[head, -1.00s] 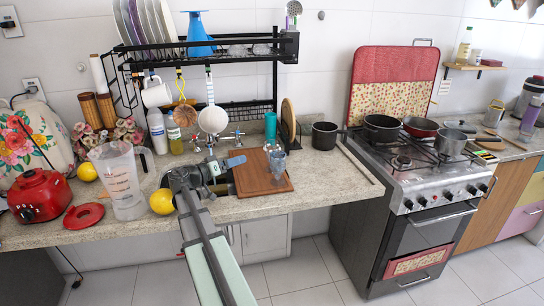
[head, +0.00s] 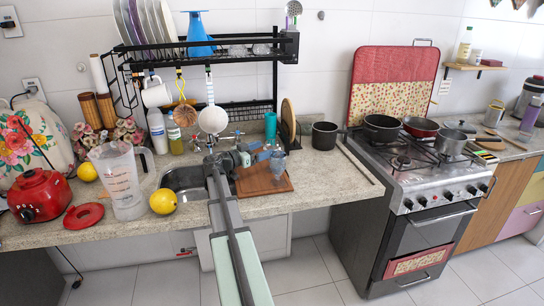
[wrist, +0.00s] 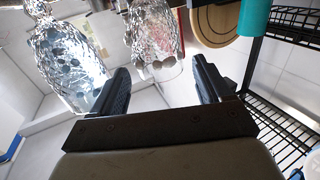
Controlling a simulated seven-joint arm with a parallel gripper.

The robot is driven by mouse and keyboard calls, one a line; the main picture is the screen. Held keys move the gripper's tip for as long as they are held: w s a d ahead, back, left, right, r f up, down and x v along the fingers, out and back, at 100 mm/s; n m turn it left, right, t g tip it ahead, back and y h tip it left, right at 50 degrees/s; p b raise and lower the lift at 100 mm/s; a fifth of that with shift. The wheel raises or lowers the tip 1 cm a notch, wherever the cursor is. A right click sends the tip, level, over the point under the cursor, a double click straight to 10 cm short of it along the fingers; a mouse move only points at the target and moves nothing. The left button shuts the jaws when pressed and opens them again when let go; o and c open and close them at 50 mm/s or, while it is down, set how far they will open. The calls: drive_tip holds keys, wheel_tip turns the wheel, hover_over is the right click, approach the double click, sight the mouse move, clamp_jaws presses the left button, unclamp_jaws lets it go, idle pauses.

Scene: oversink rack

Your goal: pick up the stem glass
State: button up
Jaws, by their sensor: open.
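A clear patterned glass (head: 278,163) stands at the back right of the brown cutting board (head: 266,181). In the wrist view, two clear patterned glasses show: a bluish one (wrist: 65,60) at the left and a reddish-tinted one (wrist: 155,38) ahead of the gap between the fingers. I cannot tell for sure which is the stem glass; no stem shows clearly. My gripper (head: 263,154) is close beside the glass in the head view. It is open and empty (wrist: 163,75), with the reddish-tinted glass just beyond the fingertips.
A teal bottle (head: 270,126) and a round wooden board (head: 288,121) stand behind. They also show in the wrist view. The black rack (head: 235,107) stands over the sink (head: 186,178). A black pot (head: 325,135) is to the right. Bare counter (head: 330,170) lies right of the board.

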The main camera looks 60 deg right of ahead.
drive_tip(key=shift+x, duration=3.5)
drive_tip(key=shift+c, duration=0.4)
drive_tip(key=c, duration=0.8)
